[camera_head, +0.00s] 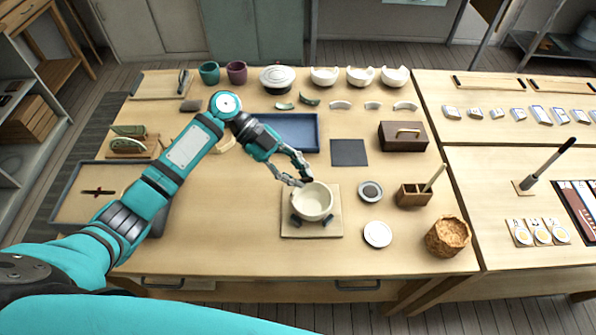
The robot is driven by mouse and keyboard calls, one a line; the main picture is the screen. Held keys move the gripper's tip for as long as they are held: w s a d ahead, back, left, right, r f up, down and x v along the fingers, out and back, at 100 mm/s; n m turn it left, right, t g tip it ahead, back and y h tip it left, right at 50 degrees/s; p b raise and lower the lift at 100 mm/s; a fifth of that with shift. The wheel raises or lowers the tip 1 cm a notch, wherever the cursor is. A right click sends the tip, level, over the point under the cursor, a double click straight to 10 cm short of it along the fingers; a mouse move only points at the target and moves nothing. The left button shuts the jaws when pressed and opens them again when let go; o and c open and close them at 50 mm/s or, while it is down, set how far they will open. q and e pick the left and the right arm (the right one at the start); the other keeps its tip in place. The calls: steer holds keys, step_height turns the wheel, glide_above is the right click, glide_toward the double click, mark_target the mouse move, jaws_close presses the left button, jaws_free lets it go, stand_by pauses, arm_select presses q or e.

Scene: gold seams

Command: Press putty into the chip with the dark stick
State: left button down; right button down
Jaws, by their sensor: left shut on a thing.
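A cream bowl (312,203) sits upright on dark supports on a pale square board (318,232) at the front middle of the table. My left gripper (301,180) is at the bowl's back left rim. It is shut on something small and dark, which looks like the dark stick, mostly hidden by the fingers. I cannot tell whether it touches the bowl. The chip in the rim cannot be made out, and the fingers cover part of that edge. A small dish with dark contents (370,191) lies right of the bowl. I cannot make out the putty. My right gripper is not in view.
Behind are a blue tray (290,131), a dark square mat (349,153) and a brown box (403,136). Table front left of the board is clear.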

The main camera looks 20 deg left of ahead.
arm_select(q)
step_height(320, 180, down, 5)
steer(key=b, duration=0.3)
steer(key=shift+f+b, duration=0.2)
steer(key=shift+b, duration=0.2)
steer(key=shift+s+d, duration=0.2)
steer(key=shift+s, duration=0.05)
stand_by(0.3)
steer(key=shift+f+b, duration=0.15)
steer(key=shift+b, duration=0.35)
stand_by(0.8)
steer(key=shift+s+r, duration=0.1)
steer(key=shift+r, duration=0.15)
steer(key=shift+s+d, duration=0.15)
steer(key=shift+s, duration=0.25)
